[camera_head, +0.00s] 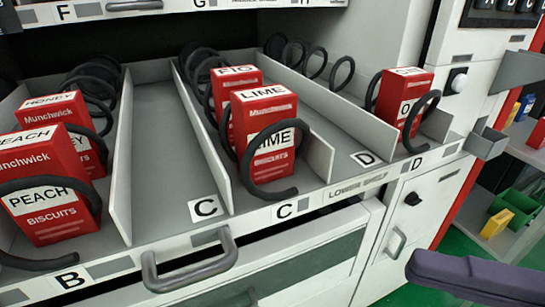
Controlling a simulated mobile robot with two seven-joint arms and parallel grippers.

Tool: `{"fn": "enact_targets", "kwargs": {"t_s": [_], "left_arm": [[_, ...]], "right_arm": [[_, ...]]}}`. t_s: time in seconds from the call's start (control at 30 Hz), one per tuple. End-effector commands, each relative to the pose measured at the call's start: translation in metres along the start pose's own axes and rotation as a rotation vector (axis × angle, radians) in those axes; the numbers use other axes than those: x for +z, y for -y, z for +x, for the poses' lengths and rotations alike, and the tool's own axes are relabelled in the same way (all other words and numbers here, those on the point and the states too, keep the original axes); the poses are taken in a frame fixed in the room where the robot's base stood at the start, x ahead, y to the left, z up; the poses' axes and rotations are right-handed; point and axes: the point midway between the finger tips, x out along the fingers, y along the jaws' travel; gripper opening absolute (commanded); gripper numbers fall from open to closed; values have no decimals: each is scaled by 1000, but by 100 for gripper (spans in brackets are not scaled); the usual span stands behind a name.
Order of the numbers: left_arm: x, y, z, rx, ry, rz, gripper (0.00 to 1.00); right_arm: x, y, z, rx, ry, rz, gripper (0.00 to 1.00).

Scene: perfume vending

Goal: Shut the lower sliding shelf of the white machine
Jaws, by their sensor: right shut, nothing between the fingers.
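The lower sliding shelf (345,192), labelled LOWER SHELF on its front strip, is pulled out of the white machine (375,35) towards me. A grey handle (190,270) is on its front. Its lanes, marked B, C and D, hold red biscuit boxes within black coils. My right gripper (418,264) is a dark purple shape at the lower right. It is shut and empty, and stands apart from the shelf in the picture, right of the handle. Only part of it shows. My left gripper is not in view.
An upper shelf (180,5), with labels F and G, crosses the top edge. The machine's front at right has a lock knob (413,199) and a grey bracket (486,141).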

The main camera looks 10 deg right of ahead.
Motion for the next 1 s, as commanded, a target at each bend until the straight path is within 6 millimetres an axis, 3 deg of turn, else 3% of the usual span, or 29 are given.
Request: {"fn": "enact_targets", "kwargs": {"t_s": [0.17,0.5,0.73,1.0], "left_arm": [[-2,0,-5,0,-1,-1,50],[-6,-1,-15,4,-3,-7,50],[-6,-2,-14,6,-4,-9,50],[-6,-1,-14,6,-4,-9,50]], "right_arm": [[0,-4,26,7,0,-1,0],[1,-5,99,7,1,2,0],[23,-2,119,3,3,2,0],[29,-2,125,2,3,4,0]]}}
